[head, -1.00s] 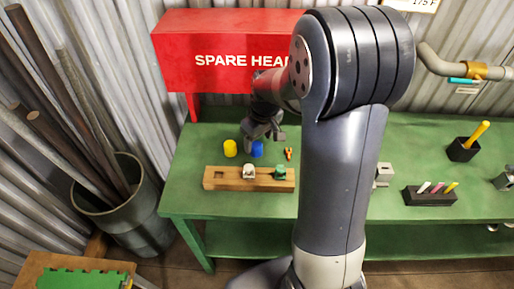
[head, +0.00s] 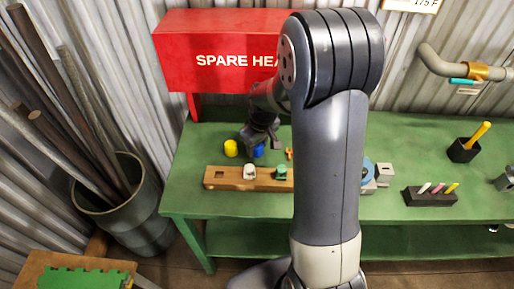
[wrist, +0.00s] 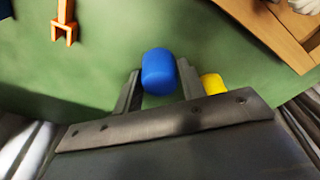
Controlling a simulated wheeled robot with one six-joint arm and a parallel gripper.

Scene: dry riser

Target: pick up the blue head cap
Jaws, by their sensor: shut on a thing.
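The blue head cap (head: 259,151) is on the green bench beside the yellow cap (head: 231,148), partly hidden by my gripper (head: 262,143). In the wrist view the blue cap (wrist: 158,72) sits between the two fingers of my gripper (wrist: 159,88), which is shut on it. The yellow cap (wrist: 213,84) shows just behind the right finger. I cannot tell whether the blue cap touches the bench.
A wooden block (head: 235,181) with white and green pieces stands in front of the caps. A small orange fork-shaped piece (wrist: 64,24) lies near. The red spare heads box (head: 215,52) stands behind. A black holder (head: 431,196) is at right.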

